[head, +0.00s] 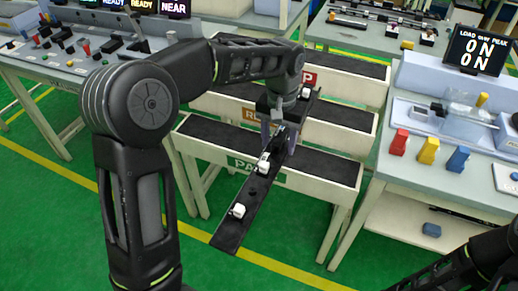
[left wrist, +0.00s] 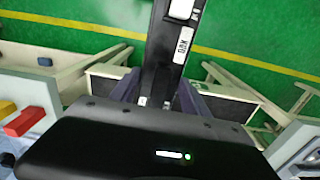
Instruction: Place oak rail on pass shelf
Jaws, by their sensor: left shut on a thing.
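The oak rail (head: 232,225) is a long dark bar with white clips on it. In the left wrist view the rail (left wrist: 163,50) shows the word OAK. My left gripper (head: 279,139) is shut on the rail and holds it over the shelves, its near end sticking out past the front shelf above the green floor. The pass shelf (head: 325,168) is the nearest of three, with a dark top and a green label partly hidden by the rail. I cannot tell whether the rail touches it. The left gripper's fingers also show in the left wrist view (left wrist: 157,92). My right gripper is out of view.
A right bench (head: 395,168) carries red, yellow and blue blocks and a screen (head: 475,50). A cluttered bench (head: 70,75) stands at left.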

